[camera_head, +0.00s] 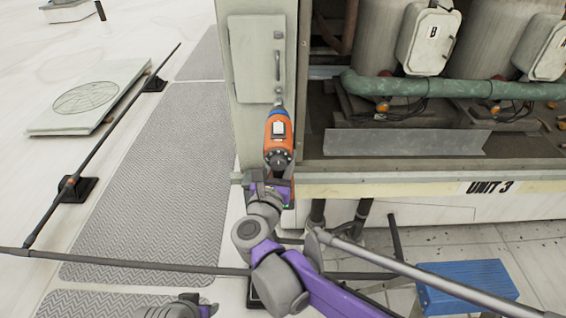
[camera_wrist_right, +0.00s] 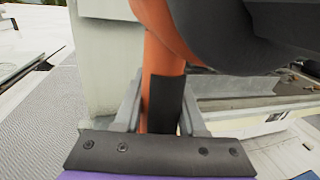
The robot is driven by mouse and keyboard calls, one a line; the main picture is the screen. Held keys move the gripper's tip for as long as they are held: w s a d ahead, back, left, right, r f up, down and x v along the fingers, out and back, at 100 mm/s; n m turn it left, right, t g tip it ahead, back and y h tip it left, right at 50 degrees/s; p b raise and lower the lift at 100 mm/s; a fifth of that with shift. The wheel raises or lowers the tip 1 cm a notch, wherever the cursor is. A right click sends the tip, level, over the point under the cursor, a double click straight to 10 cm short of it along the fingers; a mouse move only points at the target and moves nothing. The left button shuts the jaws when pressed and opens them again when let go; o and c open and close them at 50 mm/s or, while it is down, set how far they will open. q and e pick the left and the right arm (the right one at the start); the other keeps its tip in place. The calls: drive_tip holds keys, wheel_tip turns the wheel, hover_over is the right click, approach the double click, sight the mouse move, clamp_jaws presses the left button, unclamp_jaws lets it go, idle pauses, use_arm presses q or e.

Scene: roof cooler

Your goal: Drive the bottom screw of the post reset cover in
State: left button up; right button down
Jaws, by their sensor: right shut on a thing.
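The post reset cover (camera_head: 256,62) is a pale rectangular plate with a grey handle, upright on the post's face. A small screw-like spot (camera_head: 278,35) shows near its top right. My right gripper (camera_head: 272,178) is below the cover, shut on the orange and black driver (camera_head: 278,137). The driver points up, its narrow tip close to the cover's lower right edge. The tip hides the bottom screw; I cannot tell whether they touch. In the right wrist view, the fingers (camera_wrist_right: 160,112) clasp the orange handle (camera_wrist_right: 160,75). Only part of my left arm shows at the bottom edge.
Right of the post is an open unit bay with a green pipe (camera_head: 440,87) and a metal strip (camera_head: 405,142). A dark rail (camera_head: 120,262) and a grey rail (camera_head: 420,272) cross in front. A blue step (camera_head: 465,288) stands lower right. Grey walkway mats (camera_head: 150,180) lie left.

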drive_tip(key=shift+w, duration=1.4)
drive_tip(key=shift+w, duration=1.5)
idle(2.6)
drive_tip(key=shift+s, duration=3.45)
